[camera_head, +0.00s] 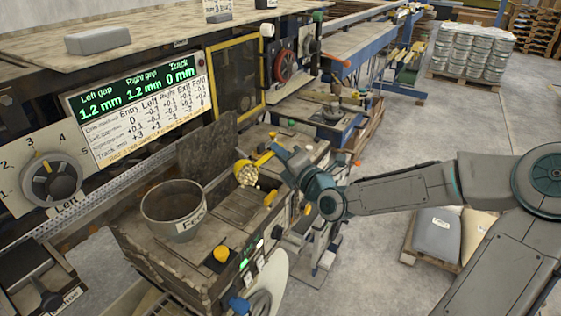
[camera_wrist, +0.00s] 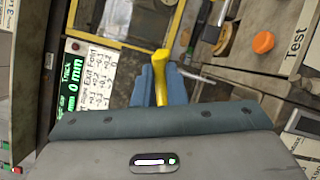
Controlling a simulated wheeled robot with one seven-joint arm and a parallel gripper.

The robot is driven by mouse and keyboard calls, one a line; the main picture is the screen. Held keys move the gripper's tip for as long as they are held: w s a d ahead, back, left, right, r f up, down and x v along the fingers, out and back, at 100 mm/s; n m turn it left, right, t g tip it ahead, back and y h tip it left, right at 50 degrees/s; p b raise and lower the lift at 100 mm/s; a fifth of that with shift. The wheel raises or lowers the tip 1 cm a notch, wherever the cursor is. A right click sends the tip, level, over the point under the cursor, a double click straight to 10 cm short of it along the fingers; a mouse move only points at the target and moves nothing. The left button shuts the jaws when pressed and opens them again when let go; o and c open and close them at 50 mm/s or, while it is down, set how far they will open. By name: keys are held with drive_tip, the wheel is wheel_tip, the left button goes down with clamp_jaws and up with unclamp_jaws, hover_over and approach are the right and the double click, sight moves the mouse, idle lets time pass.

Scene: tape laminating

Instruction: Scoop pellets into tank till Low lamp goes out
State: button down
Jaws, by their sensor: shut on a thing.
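My gripper (camera_head: 281,158) is shut on the yellow handle of a scoop (camera_head: 243,168). The scoop's bowl holds a heap of pale pellets (camera_head: 248,177) and is in the air above the machine's top. In the wrist view the blue fingers (camera_wrist: 161,88) close around the yellow handle (camera_wrist: 161,64); the bowl is not seen there. A round grey bucket (camera_head: 166,216) with a partly readable label starting with "F" stands left of the scoop, apart from it. I cannot tell which part is the tank. Small green lights (camera_head: 246,264) glow on the machine's front; I cannot read a Low label.
An upright dark plate (camera_head: 208,150) stands behind the scoop. An orange knob (camera_head: 222,254) sits on the machine's front corner. A lit display panel (camera_head: 140,100) and a yellow-framed window (camera_head: 237,78) are behind. Floor at the right is open, with sacks (camera_head: 437,232) on a pallet.

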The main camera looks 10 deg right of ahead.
drive_tip(key=shift+w+d+f+n+t+y+b, duration=0.1)
drive_tip(key=shift+f+n+t+y+b, duration=0.3)
drive_tip(key=shift+b, duration=0.75)
drive_tip(key=shift+r+n+y+b, duration=0.15)
drive_tip(key=shift+n+y+b, duration=0.15)
drive_tip(key=shift+y+b, duration=0.4)
drive_tip(key=shift+w+n+y+b, duration=0.1)
drive_tip(key=shift+n+y+b, duration=0.4)
drive_tip(key=shift+b, duration=0.65)
drive_tip(key=n+y+b, duration=0.1)
drive_tip(key=y+b, duration=0.1)
drive_tip(key=b, duration=0.1)
drive_tip(key=n+y+b, duration=0.2)
drive_tip(key=b, duration=0.1)
drive_tip(key=shift+w, duration=0.2)
drive_tip(key=shift+r+n+g+y+b, duration=0.2)
drive_tip(key=shift+n+g+y+b, duration=0.15)
drive_tip(key=shift+y+b, duration=0.45)
drive_tip(key=shift+r, duration=0.15)
drive_tip(key=b, duration=0.3)
